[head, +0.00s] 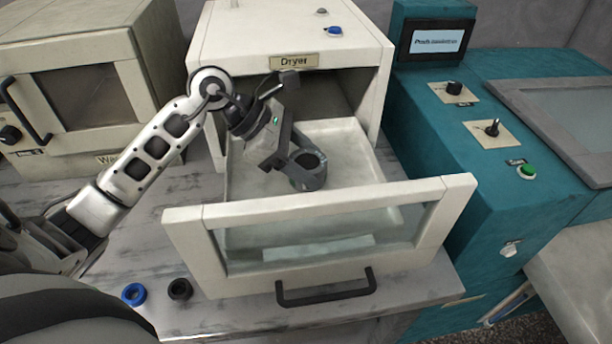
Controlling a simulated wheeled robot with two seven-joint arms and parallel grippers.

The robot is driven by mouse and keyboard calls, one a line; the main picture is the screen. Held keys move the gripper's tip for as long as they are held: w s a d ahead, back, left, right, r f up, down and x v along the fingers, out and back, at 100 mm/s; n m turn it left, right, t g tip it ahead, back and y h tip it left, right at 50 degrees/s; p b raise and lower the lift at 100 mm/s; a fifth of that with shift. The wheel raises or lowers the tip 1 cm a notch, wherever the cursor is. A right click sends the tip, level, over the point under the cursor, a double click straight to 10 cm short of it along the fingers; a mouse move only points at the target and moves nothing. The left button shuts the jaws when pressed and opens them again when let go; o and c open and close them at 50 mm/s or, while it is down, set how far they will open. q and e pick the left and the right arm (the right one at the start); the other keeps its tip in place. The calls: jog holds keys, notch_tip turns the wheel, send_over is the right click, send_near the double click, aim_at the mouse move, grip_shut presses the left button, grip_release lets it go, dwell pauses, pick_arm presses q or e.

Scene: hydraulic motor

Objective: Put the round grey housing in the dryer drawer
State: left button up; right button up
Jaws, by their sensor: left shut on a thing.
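The round grey housing (307,172) is a dark grey ring-shaped part inside the open dryer drawer. My left gripper (292,158) is shut on it from the left and above. The housing is over the drawer's floor; I cannot tell whether it touches the floor. The dryer drawer (320,212) is pulled out, with a pale tray, a clear front window and a dark handle. The dryer (292,60) stands behind it with a "Dryer" label. My right gripper is not in view.
A blue ring (134,294) and a black ring (180,289) lie on the grey table (140,245), left of the drawer front. A closed cream oven-like machine (85,95) stands at the left. A teal machine (440,170) with knobs and a green button stands close on the right.

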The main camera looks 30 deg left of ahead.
pick_arm(q)
notch_tip(320, 180, down, 4)
jog(key=shift+r, duration=0.1)
jog(key=shift+w+f, duration=0.1)
jog(key=shift+f, duration=0.1)
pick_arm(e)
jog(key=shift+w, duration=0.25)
pick_arm(q)
jog(key=shift+f, duration=0.1)
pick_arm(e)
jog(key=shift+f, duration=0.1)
pick_arm(q)
jog(key=o, duration=0.8)
jog(key=shift+f, duration=0.15)
jog(key=o, duration=0.4)
